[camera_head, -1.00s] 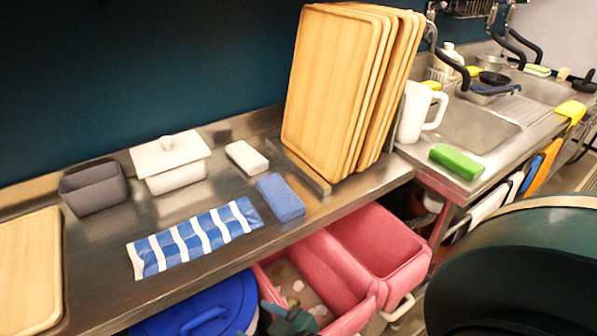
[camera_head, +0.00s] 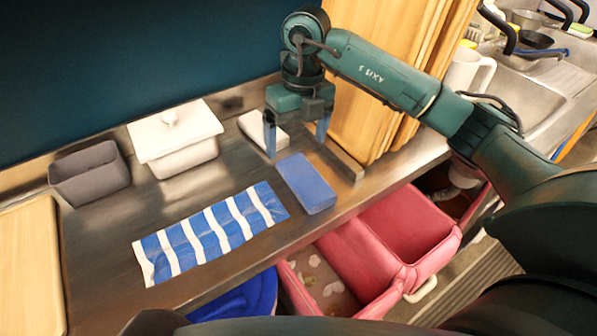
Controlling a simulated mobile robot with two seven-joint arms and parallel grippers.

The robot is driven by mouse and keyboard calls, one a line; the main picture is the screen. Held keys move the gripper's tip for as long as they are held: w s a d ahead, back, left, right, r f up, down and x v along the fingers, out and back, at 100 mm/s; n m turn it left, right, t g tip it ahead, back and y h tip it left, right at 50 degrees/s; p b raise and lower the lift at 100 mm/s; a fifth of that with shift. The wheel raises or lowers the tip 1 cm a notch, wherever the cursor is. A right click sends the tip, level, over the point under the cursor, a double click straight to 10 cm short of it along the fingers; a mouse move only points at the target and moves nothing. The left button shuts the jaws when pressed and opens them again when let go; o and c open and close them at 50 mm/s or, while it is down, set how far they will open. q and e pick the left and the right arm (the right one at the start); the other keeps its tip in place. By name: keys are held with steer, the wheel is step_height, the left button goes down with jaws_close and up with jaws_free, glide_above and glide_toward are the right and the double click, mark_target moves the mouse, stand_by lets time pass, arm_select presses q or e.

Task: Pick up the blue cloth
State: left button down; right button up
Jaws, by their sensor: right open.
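A folded blue cloth (camera_head: 305,183) lies flat on the steel counter, a plain blue block-like shape. A blue-and-white striped cloth (camera_head: 210,235) lies spread out to its left, nearer the front edge. My right gripper (camera_head: 297,144) points down above the counter, its two fingers spread apart with nothing between them. It is just behind the plain blue cloth and in front of a white folded block (camera_head: 262,127), which it partly hides. The gripper does not appear to touch the blue cloth. My left gripper is not in view.
A grey open box (camera_head: 90,178) and a white lidded dish (camera_head: 178,145) stand at the back left. Wooden trays (camera_head: 350,110) stand upright at the right, partly behind my right arm. A wooden board (camera_head: 30,265) lies at far left. Pink bins (camera_head: 408,240) are below the counter.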

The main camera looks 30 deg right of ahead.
steer(key=d+h, duration=0.1)
steer(key=d, duration=0.1)
steer(key=p, duration=0.1)
glide_above(305, 177)
steer(key=shift+m, duration=0.3)
steer(key=f, duration=0.6)
steer(key=shift+w+d+f, duration=0.1)
steer(key=shift+w+f, duration=0.1)
steer(key=shift+f, duration=0.1)
steer(key=shift+s+f+p, duration=0.2)
steer(key=shift+f+p, duration=0.55)
steer(key=shift+f, duration=1.9)
steer(key=c, duration=1.1)
